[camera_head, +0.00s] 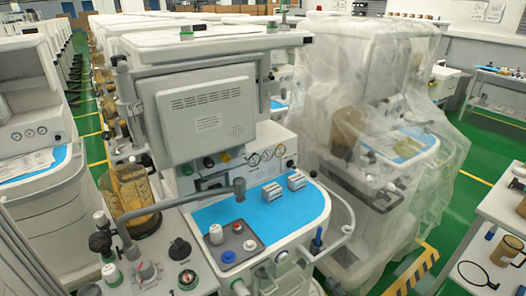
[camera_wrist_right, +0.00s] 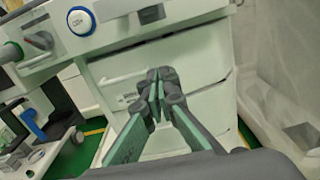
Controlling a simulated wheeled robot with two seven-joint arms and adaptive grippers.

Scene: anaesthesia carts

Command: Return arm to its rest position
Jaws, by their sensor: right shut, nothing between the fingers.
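My right gripper (camera_wrist_right: 157,78) shows in the right wrist view, with its dark fingers and green pads brought together and nothing between them. It is in front of the white drawer fronts (camera_wrist_right: 199,66) of an anaesthesia cart. I cannot tell the exact gap between the fingertips and the drawers. I cannot make out either gripper in the head view. My left gripper is not in view.
An anaesthesia cart with a blue worktop (camera_head: 262,212) stands in the middle of the head view. A plastic-draped cart (camera_head: 350,75) stands to its right. A white table (camera_head: 500,215) is at the far right. Green floor (camera_head: 480,150) shows between the draped cart and the tables.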

